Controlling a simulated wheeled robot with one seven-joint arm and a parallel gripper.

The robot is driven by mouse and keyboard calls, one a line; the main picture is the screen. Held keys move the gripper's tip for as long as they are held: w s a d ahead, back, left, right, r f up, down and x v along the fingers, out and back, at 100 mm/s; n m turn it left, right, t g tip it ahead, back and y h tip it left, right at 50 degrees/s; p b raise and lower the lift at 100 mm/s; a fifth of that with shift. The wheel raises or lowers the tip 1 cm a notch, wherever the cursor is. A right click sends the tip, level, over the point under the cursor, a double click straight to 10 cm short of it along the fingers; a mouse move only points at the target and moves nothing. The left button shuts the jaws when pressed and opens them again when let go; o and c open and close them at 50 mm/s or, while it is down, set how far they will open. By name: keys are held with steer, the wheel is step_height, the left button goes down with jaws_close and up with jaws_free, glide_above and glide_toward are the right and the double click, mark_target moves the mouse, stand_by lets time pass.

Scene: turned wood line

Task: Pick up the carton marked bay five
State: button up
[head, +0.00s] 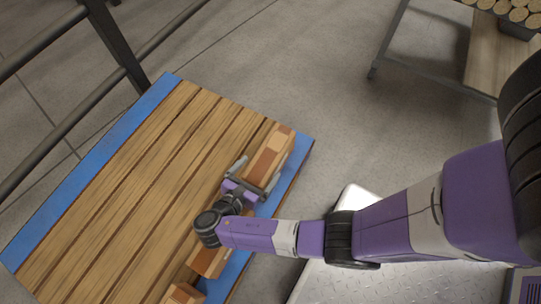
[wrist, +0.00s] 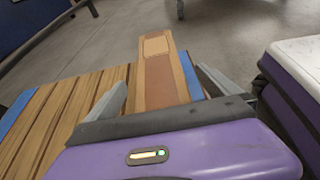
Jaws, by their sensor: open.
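A long brown carton (head: 272,150) with a pale patch at its far end lies along the right edge of a slatted wooden platform (head: 130,170). No bay marking can be read on it. My gripper (head: 257,173) is open above its near part, one finger to each side. In the wrist view the carton (wrist: 157,72) runs away from me between the spread fingers of my gripper (wrist: 161,80). I cannot tell whether the fingers touch it. The carton's near part is hidden by my gripper.
Another brown carton (head: 208,262) lies partly under my arm, and a further one (head: 183,293) is at the bottom edge. The platform has blue edges. A dark rail (head: 120,60) stands behind left. A rack with round wood pieces (head: 510,12) is at upper right.

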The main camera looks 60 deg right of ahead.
mark_target(265, 161)
steer(key=b+x, duration=0.2)
steer(key=x, duration=0.2)
steer(key=shift+w+d+f, duration=0.1)
steer(key=shift+w+d, duration=0.05)
steer(key=shift+d, duration=0.05)
steer(key=c, duration=2.1)
steer(key=shift+c, duration=0.3)
